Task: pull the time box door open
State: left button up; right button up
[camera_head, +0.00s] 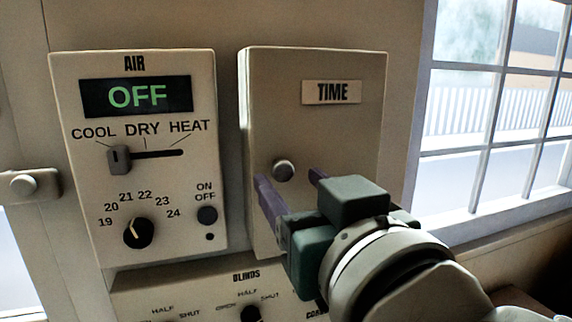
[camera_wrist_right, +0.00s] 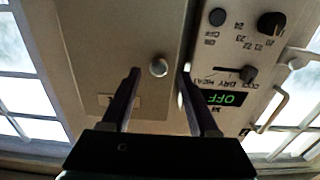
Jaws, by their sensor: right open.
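The time box (camera_head: 350,140) is a beige box on the wall with a "TIME" label (camera_head: 332,92). Its door looks shut. A round metal knob (camera_head: 284,169) sits on the lower left of the door; it also shows in the right wrist view (camera_wrist_right: 158,68). My right gripper (camera_head: 289,178) is open, with its two purple-dark fingers pointing at the door. In the right wrist view the fingers (camera_wrist_right: 160,72) lie on either side of the knob in the picture, with gaps to it. Whether the fingertips reach as deep as the knob I cannot tell. My left gripper is not in view.
An AIR panel (camera_head: 70,180) with a slider and dial hangs left of the time box, with a narrow gap between. A BLINDS panel (camera_head: 200,287) with knobs is below. A barred window (camera_head: 490,130) is at the right. A latch (camera_head: 28,185) is at far left.

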jog(key=shift+x, duration=1.2)
jog(key=shift+c, duration=0.4)
jog(key=shift+d, duration=0.1)
grip_shut()
